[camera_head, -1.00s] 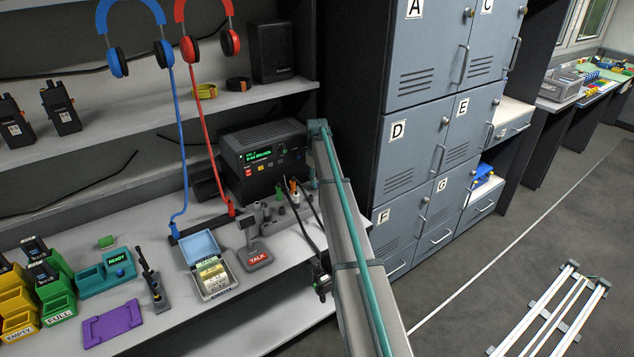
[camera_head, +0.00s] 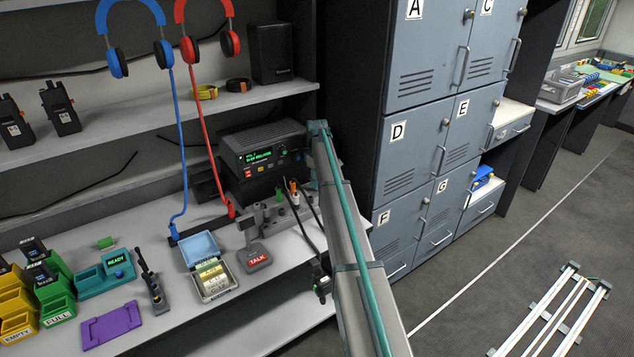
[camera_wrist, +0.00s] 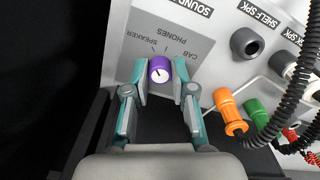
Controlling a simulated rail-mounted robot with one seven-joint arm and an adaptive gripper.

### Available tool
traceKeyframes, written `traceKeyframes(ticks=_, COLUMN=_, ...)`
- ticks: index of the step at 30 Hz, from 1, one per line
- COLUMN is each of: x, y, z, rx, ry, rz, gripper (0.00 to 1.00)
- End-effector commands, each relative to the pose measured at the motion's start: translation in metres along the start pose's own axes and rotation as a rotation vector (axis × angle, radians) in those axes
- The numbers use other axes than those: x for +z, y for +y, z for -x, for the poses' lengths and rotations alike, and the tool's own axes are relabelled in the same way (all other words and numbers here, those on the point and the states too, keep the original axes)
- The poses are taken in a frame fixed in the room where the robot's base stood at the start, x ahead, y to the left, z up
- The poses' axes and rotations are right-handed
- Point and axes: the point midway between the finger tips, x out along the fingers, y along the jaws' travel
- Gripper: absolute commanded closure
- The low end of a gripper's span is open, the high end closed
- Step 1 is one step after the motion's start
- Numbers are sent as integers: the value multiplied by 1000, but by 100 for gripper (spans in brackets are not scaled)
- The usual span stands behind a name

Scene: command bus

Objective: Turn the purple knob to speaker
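The purple knob (camera_wrist: 160,69) is in the upper middle of the wrist view, on a grey label plate (camera_wrist: 172,32). In the head view the knob cannot be made out.
Orange (camera_wrist: 230,115) and green (camera_wrist: 257,110) plugs with black coiled cords stand just right of my gripper. A dark shelf-speaker socket (camera_wrist: 246,43) is above them. In the head view, a radio (camera_head: 262,145) stands behind the panel and a TALK microphone (camera_head: 257,257) in front.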

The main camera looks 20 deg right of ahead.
Motion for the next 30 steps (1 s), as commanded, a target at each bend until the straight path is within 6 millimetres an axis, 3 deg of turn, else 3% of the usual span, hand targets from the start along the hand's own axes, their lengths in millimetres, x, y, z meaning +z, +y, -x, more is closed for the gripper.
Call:
traceKeyframes(ticks=1, x=-1, y=1, z=1, rx=2, ry=1, rz=0, gripper=67)
traceKeyframes(ticks=4, x=0, y=1, z=1, rx=1, ry=1, rz=0, gripper=51)
traceKeyframes(ticks=17, x=0, y=0, z=7, rx=1, ry=1, rz=-1, gripper=50)
traceKeyframes(ticks=23, x=-1, y=1, z=36, rx=2, ry=1, rz=-1, gripper=50)
traceKeyframes(ticks=30, x=-1, y=1, z=82, rx=3, ry=2, rz=-1, gripper=50)
